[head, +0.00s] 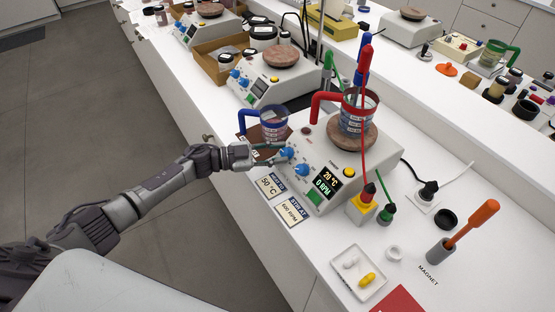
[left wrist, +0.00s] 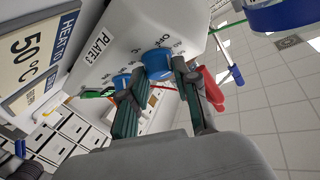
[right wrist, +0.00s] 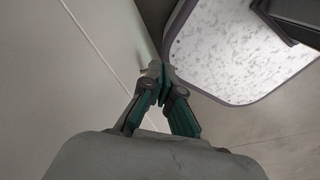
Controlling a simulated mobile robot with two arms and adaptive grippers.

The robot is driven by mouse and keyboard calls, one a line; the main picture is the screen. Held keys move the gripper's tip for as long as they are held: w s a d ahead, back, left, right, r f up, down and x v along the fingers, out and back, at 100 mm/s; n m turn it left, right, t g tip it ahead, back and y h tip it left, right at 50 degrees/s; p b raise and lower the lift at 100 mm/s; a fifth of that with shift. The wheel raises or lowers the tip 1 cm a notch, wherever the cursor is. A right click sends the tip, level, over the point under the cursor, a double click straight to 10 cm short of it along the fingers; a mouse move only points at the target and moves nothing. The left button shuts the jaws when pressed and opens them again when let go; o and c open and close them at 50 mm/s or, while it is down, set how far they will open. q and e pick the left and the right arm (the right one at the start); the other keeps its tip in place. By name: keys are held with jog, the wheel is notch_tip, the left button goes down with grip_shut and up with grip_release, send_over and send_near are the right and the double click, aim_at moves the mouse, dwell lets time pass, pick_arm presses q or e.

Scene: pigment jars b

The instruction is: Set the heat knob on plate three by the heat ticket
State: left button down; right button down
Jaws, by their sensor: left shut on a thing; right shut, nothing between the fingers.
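The nearest hot plate (head: 308,158) has a white body, a brown round top and two blue knobs. Its display (head: 324,182) reads 20 °C and 0 RPM. My left gripper (head: 279,155) is shut on the farther blue knob (left wrist: 157,62), with a finger on either side. The other blue knob (head: 302,169) is just beside it and free. The heat ticket (head: 270,186) lies in front of the plate and reads 50 °C. The knob's pointer and setting are hidden or too small to read. My right gripper (right wrist: 164,82) is shut and empty, away from the bench.
A red-handled jar (head: 357,115) with tools in it stands on the plate top. A blue-handled jar (head: 273,122) stands close behind my left gripper. The stir ticket (head: 292,211) reads 600 RPM. A white tray (head: 346,286) with stir bars and a magnet stick (head: 440,250) are at right.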

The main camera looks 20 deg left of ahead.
pick_arm(q)
jog(key=m+g+b, duration=0.1)
jog(key=m, duration=0.1)
jog(key=m+g+b, duration=0.3)
jog(key=m+g, duration=0.1)
jog(key=shift+w+a+m+b, duration=0.15)
jog(key=shift+w+m+b, duration=0.15)
jog(key=shift+w+m, duration=0.1)
jog(key=shift+r+m+g+y+b, duration=0.15)
jog(key=shift+m+g+y+b, duration=0.3)
jog(key=shift+m+g+b, duration=0.5)
jog(key=shift+r+m+g+y+b, duration=0.15)
jog(key=shift+m+g+y+b, duration=0.35)
jog(key=shift+m, duration=0.85)
jog(key=c, duration=0.8)
grip_release()
jog(key=shift+c, duration=0.2)
jog(key=shift+w, duration=0.1)
jog(key=shift+r, duration=0.1)
jog(key=v, duration=1.1)
jog(key=shift+a, duration=0.4)
